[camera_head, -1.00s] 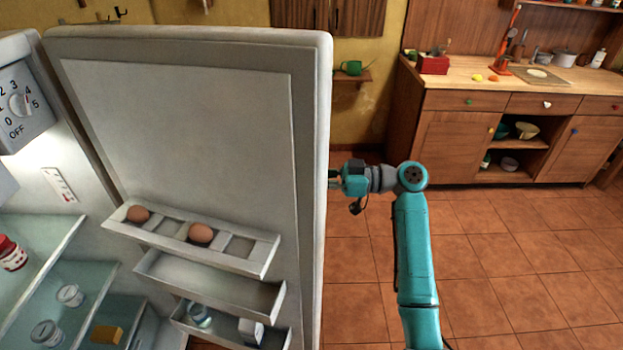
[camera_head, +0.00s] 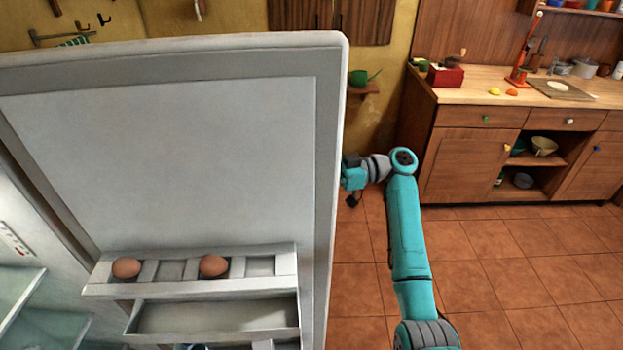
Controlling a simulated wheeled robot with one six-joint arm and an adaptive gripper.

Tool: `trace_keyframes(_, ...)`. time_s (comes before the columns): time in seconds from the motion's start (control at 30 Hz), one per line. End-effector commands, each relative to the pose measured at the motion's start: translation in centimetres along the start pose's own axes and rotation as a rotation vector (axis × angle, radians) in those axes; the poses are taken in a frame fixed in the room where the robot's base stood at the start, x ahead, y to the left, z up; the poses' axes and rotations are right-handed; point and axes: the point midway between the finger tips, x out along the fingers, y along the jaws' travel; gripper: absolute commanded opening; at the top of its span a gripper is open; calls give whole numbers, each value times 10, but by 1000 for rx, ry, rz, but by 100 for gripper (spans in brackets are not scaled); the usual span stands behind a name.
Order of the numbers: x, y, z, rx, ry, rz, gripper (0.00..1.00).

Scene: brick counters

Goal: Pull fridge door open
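The fridge door (camera_head: 190,160) stands wide open, its inner face turned to me and filling the left half of the view. Its egg shelf (camera_head: 190,287) holds two brown eggs (camera_head: 214,266), with more door shelves below. The fridge interior (camera_head: 25,290) shows at the lower left. My gripper (camera_head: 346,176) is at the right edge of the door, partly behind it. The fingertips are hidden by the door, so I cannot see whether they are open or shut, or touching the handle.
A wooden counter (camera_head: 480,92) with drawers and open shelves stands at the back right. The tiled floor (camera_head: 510,270) to the right of my arm is clear. A small wall shelf (camera_head: 364,88) with a green cup is behind the door.

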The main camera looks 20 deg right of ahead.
Motion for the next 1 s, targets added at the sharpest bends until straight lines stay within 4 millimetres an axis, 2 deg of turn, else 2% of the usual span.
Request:
trace_keyframes(0.53,1,0,1,1,-1,-14,0)
trace_keyframes(0.57,1,0,1,1,-1,-14,22)
trace_keyframes(0.63,1,0,1,1,-1,-13,40)
trace_keyframes(0.67,1,0,1,1,-1,-13,43)
trace_keyframes(1.0,-1,0,0,0,0,-12,43)
